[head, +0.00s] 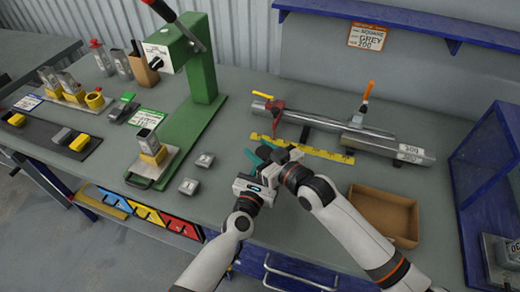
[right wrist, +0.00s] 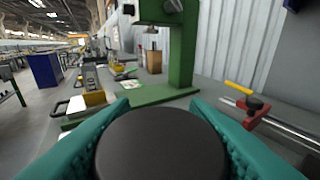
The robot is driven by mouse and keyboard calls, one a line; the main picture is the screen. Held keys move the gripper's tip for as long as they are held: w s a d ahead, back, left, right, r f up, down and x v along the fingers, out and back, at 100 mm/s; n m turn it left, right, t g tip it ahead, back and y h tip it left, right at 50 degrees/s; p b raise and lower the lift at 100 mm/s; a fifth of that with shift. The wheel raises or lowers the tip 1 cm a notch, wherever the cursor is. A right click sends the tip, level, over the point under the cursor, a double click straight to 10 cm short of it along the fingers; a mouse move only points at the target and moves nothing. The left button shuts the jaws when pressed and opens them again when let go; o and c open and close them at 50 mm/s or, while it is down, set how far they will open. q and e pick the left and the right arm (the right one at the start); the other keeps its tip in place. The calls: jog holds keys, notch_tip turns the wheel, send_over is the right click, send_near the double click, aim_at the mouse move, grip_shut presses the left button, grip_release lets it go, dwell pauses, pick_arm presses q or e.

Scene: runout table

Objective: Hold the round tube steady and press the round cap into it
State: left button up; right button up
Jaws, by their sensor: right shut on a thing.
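The round tube (head: 312,118) is a long shiny metal pipe lying on the table at centre right in the head view. A red clamp (head: 273,108) grips its left part. My right gripper (head: 264,153) is in front of the tube's left end, apart from it. In the right wrist view its teal fingers are shut on the dark round cap (right wrist: 160,145), which fills the lower middle. The cap is not clear in the head view. My left gripper (head: 252,186) is close beside the right one, away from the tube; its fingers are too hidden to judge.
A green press (head: 205,70) stands left of the grippers. A yellow ruler (head: 300,147) lies in front of the tube. A square tube (head: 405,152) lies at right. An open brown box (head: 383,214) is at front right, near a blue mesh guard (head: 490,170).

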jog(key=shift+f, duration=0.55)
jog(key=o, duration=1.1)
jog(key=shift+c, duration=0.2)
jog(key=v, duration=1.2)
jog(key=shift+f, duration=0.1)
jog(key=shift+c, duration=0.2)
